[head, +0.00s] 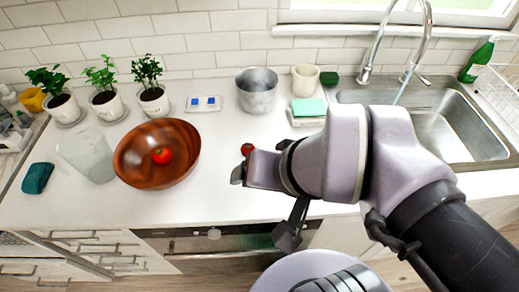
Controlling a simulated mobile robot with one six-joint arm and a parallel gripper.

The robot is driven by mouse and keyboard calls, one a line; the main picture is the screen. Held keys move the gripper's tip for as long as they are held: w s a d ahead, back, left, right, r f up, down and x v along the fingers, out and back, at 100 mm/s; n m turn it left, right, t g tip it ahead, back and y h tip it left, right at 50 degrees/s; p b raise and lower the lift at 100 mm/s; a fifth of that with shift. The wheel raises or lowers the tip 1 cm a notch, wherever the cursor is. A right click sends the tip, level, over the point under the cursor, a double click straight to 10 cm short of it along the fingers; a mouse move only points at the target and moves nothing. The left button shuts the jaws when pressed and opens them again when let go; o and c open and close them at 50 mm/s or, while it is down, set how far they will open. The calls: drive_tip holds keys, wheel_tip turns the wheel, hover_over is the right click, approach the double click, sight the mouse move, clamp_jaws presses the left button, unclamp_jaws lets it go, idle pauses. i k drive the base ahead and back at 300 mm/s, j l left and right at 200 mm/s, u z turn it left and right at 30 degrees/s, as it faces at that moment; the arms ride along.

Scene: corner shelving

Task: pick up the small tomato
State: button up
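One red tomato (247,148) is on the white counter, partly hidden behind my gripper. Another red tomato (162,155) lies inside a brown wooden bowl (135,170) on the left; it is fully visible. They look close in size, and I cannot tell for sure which one is the small tomato. My gripper (242,174) is over the front of the counter, just in front of the partly hidden tomato in the picture. My wrist hides much of it, so its opening and any contact are unclear.
A glass container (86,158) and a dark green cloth or sponge (38,178) are left of the bowl. Several potted plants, a metal pot (257,92) and a cream cup (305,79) stand behind. A sink (440,125) is right. The counter between bowl and gripper is clear.

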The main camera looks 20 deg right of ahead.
sight(245, 147)
drive_tip(key=z, duration=1.65)
drive_tip(key=k+j, duration=0.1)
drive_tip(key=j, duration=0.3)
drive_tip(key=k+j, duration=0.15)
drive_tip(key=j, duration=0.3)
drive_tip(key=k+j, duration=0.1)
drive_tip(key=j, duration=0.3)
